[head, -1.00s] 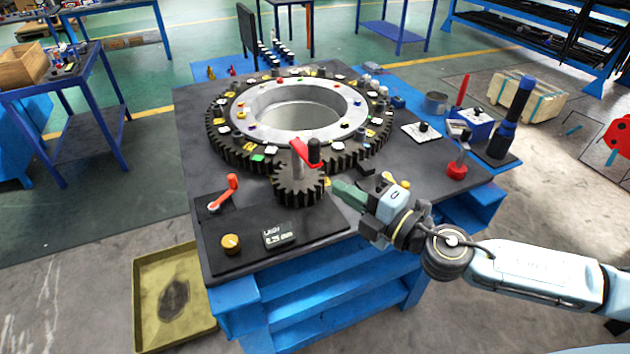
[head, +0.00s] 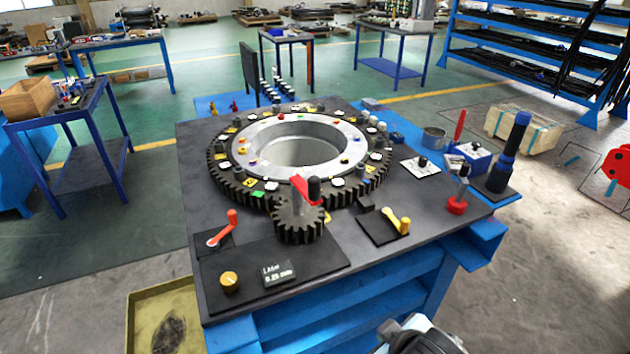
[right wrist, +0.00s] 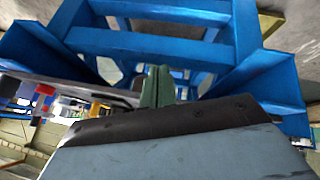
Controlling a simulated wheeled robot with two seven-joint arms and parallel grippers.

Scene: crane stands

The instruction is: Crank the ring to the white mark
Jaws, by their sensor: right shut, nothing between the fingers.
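The large dark toothed ring (head: 232,190) lies flat on the bench, around a pale metal inner ring (head: 262,163). Its top carries several small coloured and white pieces; I cannot tell which is the white mark. A small pinion gear (head: 298,232) stands at the ring's near edge, its teeth against the ring's. My left gripper is not in view.
The dark bench top (head: 375,270) holds an orange lever (head: 229,226), a yellow knob (head: 230,281), a small display (head: 278,272) and a yellow lever (head: 399,222). A red-based lever (head: 458,205) and a dark blue-banded post (head: 511,150) stand at right. A yellow tray (head: 150,315) is on the floor.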

